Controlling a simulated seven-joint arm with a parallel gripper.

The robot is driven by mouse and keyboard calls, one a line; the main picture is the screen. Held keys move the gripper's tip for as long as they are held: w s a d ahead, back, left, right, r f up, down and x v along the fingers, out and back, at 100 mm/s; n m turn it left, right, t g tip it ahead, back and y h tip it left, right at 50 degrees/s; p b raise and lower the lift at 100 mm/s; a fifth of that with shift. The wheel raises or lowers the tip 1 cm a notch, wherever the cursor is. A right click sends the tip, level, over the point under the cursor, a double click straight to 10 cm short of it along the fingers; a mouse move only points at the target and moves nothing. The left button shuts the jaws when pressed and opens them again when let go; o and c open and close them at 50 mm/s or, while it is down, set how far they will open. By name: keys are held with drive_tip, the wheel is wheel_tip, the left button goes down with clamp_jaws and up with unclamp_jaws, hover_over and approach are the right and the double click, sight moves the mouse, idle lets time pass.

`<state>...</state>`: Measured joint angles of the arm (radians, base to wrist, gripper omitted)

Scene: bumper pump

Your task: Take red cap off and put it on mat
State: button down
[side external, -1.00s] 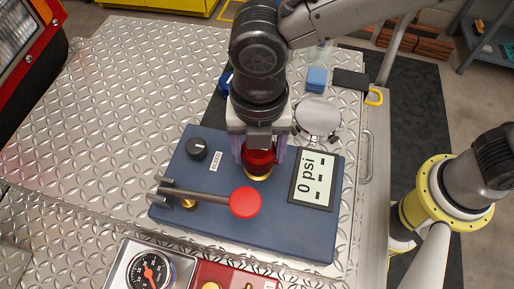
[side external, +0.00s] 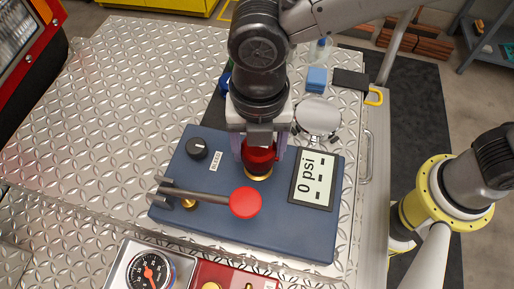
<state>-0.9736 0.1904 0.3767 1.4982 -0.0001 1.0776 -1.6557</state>
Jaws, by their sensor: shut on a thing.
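The red cap (side external: 259,157) sits on a brass fitting (side external: 258,175) on the blue pump base (side external: 290,237). My gripper (side external: 260,160) points down over it, with its fingers shut on the cap's sides. The cap's top is hidden by my gripper. The cap appears upright and still at the fitting; I cannot tell whether a gap lies between them. A dark mat (side external: 215,112) shows in part behind my gripper, at its left; my arm hides much of it.
A lever with a red round knob (side external: 245,202) lies just in front of the cap. A display reading 0 psi (side external: 311,180) is at the right and a black knob (side external: 196,149) at the left. A round silver object (side external: 318,116) and blue block (side external: 316,79) stand behind. The left tabletop is clear.

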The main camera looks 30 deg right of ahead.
drive_tip(key=shift+r, duration=0.3)
drive_tip(key=shift+r, duration=0.35)
drive_tip(key=shift+r, duration=0.6)
drive_tip(key=shift+r, duration=1.95)
drive_tip(key=shift+w, duration=0.1)
